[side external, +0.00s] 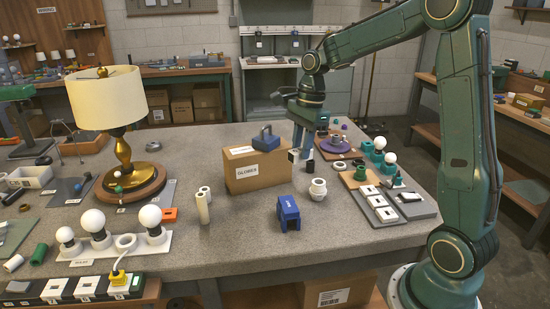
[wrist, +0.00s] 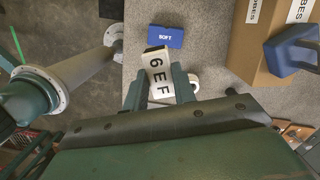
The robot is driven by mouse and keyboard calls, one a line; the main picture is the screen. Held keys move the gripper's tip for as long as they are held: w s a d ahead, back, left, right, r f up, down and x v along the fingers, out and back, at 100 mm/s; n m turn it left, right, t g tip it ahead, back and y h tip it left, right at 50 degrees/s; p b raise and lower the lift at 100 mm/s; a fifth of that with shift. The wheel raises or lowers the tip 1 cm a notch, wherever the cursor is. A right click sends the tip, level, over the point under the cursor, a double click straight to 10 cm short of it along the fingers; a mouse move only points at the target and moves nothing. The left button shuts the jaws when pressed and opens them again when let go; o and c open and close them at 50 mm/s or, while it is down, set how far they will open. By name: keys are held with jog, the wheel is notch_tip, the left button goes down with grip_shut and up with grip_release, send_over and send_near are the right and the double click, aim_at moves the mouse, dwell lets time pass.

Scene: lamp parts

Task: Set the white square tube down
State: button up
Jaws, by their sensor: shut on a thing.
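My gripper (side external: 301,148) is shut on the white square tube (wrist: 159,72), above the grey table. In the wrist view the tube lies between the two fingers (wrist: 158,92), tilted a little, with dark characters on its face. In the side view only a small pale end of the tube (side external: 293,155) shows beside the fingers, just right of the cardboard box. The fingers and the box hide much of what is under it. I cannot tell the exact gap between tube and table.
The cardboard box (side external: 256,168) carries a blue object (side external: 265,140). A blue block (side external: 289,213) stands in front, with white round parts (side external: 318,190) to its right. A grey board (side external: 410,212) with several parts lies further right. Bare table (side external: 245,240) is in front.

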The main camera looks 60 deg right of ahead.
jog(key=w+a+n, duration=0.5)
jog(key=w+a, duration=0.5)
jog(key=a, duration=0.6)
jog(key=shift+g, duration=0.3)
jog(key=f, duration=1.6)
jog(key=shift+w+d+f, duration=0.1)
jog(key=shift+d+f, duration=0.05)
jog(key=shift+d, duration=0.05)
jog(key=shift+f, duration=2.15)
jog(key=shift+f, duration=0.15)
jog(key=o, duration=1)
